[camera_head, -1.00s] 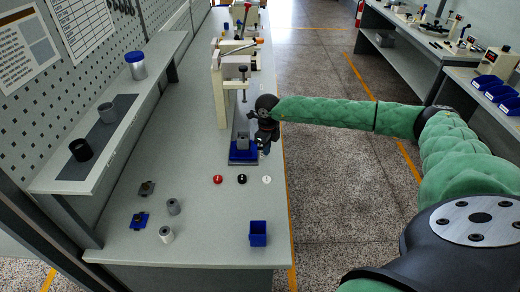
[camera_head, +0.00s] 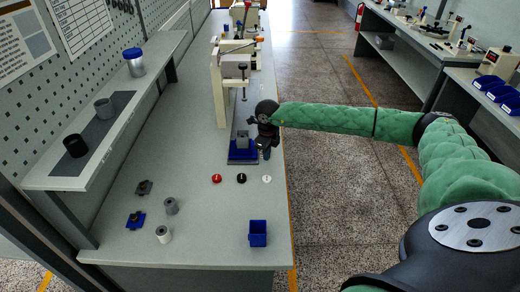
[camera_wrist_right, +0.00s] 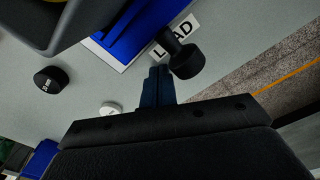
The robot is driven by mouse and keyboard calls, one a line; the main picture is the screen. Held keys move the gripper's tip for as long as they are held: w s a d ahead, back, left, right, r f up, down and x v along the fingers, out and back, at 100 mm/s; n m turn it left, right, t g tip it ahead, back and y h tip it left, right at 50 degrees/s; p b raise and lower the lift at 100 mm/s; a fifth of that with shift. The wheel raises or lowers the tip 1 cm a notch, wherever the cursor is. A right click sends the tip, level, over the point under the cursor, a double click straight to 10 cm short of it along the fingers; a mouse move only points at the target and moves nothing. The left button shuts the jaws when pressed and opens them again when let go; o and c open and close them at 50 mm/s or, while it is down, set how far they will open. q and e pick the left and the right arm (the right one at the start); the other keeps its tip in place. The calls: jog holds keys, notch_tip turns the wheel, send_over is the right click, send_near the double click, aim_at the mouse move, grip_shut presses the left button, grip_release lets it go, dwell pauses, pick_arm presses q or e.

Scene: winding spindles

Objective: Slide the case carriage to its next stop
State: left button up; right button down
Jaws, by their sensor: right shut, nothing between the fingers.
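The case carriage (camera_head: 234,155) is a blue block at the near end of a grey track under the first cream press frame. A grey square case (camera_head: 242,141) sits on it. In the right wrist view the blue carriage (camera_wrist_right: 135,30) carries a black round knob (camera_wrist_right: 186,62) on its side, by a white plate partly reading "LOAD". My right gripper (camera_head: 265,153) is at the carriage's right side, pointing down. Its shut, empty fingers (camera_wrist_right: 158,78) are close beside the knob; I cannot tell whether they touch it. My left gripper is not in view.
Red (camera_head: 216,178), black (camera_head: 242,178) and white (camera_head: 267,179) discs lie in front of the carriage. A blue bin (camera_head: 258,233) stands nearer the front edge. The cream press frame (camera_head: 218,95) rises behind the carriage.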

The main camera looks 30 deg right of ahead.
jog(key=shift+w+d+f+b, duration=0.1)
jog(key=shift+w+d+b, duration=0.25)
jog(key=shift+w, duration=0.2)
jog(key=shift+w+d+b, duration=0.3)
jog(key=shift+w+b, duration=0.05)
jog(key=shift+w, duration=0.15)
jog(key=shift+s+a+r+p, duration=0.1)
jog(key=shift+r+p, duration=0.3)
jog(key=shift+r, duration=0.35)
jog(key=shift+s+a+r+p, duration=0.15)
jog(key=shift+r+p, duration=0.1)
jog(key=shift+r, duration=0.7)
jog(key=shift+s+r+p, duration=0.2)
jog(key=shift+r+p, duration=0.05)
jog(key=shift+r, duration=0.7)
jog(key=shift+s+a+r+p, duration=0.15)
jog(key=shift+r+p, duration=0.1)
jog(key=shift+r, duration=0.7)
